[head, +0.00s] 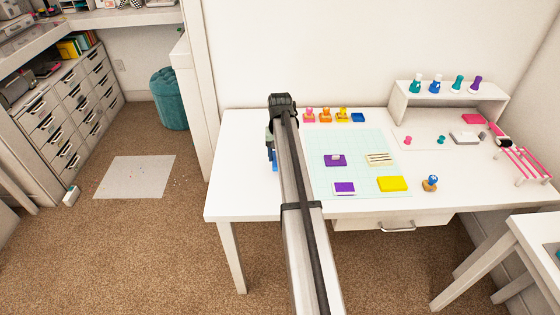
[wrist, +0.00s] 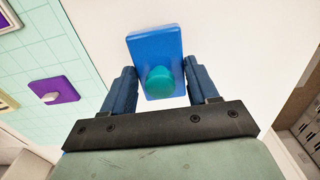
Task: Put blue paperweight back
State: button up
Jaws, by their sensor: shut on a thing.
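The blue paperweight (wrist: 153,50) is a blue rectangular block with a teal round knob, seen in the wrist view between the fingers of my gripper (wrist: 160,88). My gripper is shut on it. In the head view, my gripper (head: 273,150) is over the left part of the white desk, left of the cutting mat, and a bit of the blue paperweight (head: 275,160) shows beside my arm. My arm hides much of the gripper.
A pale green cutting mat (head: 360,140) holds a purple knobbed piece (head: 335,160), a yellow block (head: 392,184) and other items. The desk's (head: 232,180) left part looks clear.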

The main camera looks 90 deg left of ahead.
jog(key=shift+f, duration=1.55)
jog(key=shift+f, duration=0.15)
jog(key=o, duration=1.4)
notch_tip(320, 180, up, 12)
jog(key=shift+r, duration=0.15)
